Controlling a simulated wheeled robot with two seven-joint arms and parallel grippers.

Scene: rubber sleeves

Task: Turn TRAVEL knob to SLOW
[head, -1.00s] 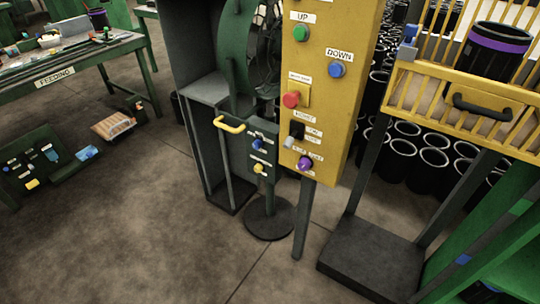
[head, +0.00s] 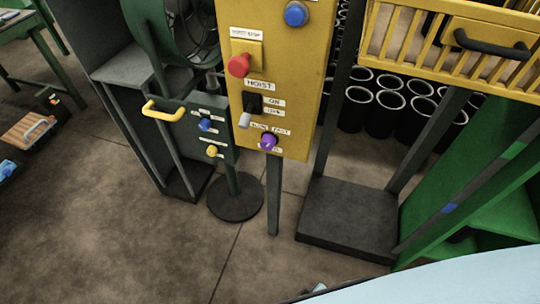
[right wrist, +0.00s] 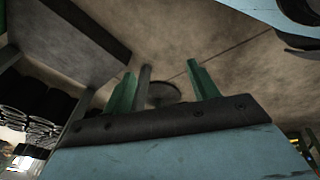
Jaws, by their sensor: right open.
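The purple knob (head: 269,141) is low on the yellow control panel (head: 300,70) in the head view. Small SLOW and FAST labels sit just above it, and the label below is mostly hidden by the knob. Its pointer direction is too small to tell. My right gripper's green fingers (right wrist: 160,68) are apart and empty in the right wrist view, pointing over the floor. They are away from the knob. My pale blue right arm fills the lower right of the head view. My left gripper is not in view.
Above the purple knob are a HOIST switch (head: 248,110), a red emergency-stop button (head: 239,65) and a blue button (head: 297,14). A dark platform (head: 345,220) stands right. The floor in front is clear.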

